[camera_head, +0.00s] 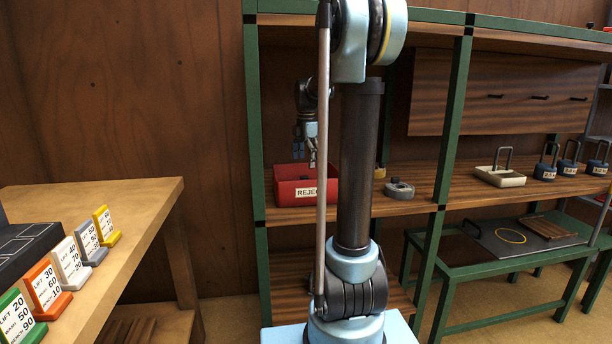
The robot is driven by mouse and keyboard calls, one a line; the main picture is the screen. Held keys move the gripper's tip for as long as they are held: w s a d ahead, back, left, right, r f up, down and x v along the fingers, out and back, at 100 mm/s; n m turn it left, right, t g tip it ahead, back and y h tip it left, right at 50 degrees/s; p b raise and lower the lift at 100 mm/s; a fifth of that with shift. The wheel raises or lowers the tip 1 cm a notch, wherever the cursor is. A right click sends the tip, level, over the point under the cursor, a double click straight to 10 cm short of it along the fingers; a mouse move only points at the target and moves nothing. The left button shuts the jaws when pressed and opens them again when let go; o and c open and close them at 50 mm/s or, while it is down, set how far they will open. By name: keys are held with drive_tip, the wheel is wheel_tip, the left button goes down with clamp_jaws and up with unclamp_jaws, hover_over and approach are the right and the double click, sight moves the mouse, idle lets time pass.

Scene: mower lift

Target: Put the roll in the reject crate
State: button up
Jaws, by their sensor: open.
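The red reject crate (284,193), with a white label on its front, stands on the shelf behind my arm. My arm column hides its right part. A grey roll with a hole in it (399,190) lies on the shelf to the right of the crate, apart from it. My gripper (312,160) is open and points down above the back of the crate. I see nothing held between its fingers. The inside of the crate is mostly hidden by its front wall and my arm.
Farther right are a cream block with a handle (499,177) and several dark weights (545,171). A green bench (470,262) stands right; a wooden table (140,205) with coloured cards stands left.

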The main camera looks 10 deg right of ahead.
drive_tip(key=s+m, duration=0.1)
drive_tip(key=s, duration=0.2)
drive_tip(key=s+m, duration=0.2)
drive_tip(key=s, duration=0.1)
drive_tip(key=s+m, duration=0.2)
drive_tip(key=s, duration=0.2)
drive_tip(key=shift+s+r+t, duration=0.1)
drive_tip(key=shift+r+t, duration=0.15)
drive_tip(key=shift+t, duration=0.05)
drive_tip(key=s+f+m, duration=0.8)
drive_tip(key=s+f, duration=0.1)
drive_tip(key=s, duration=0.3)
drive_tip(key=s+f+m+t, duration=0.1)
drive_tip(key=s+f+m, duration=0.7)
drive_tip(key=s, duration=0.4)
drive_tip(key=shift+s+f+t, duration=0.3)
drive_tip(key=shift+s+f, duration=0.05)
drive_tip(key=shift+f, duration=0.2)
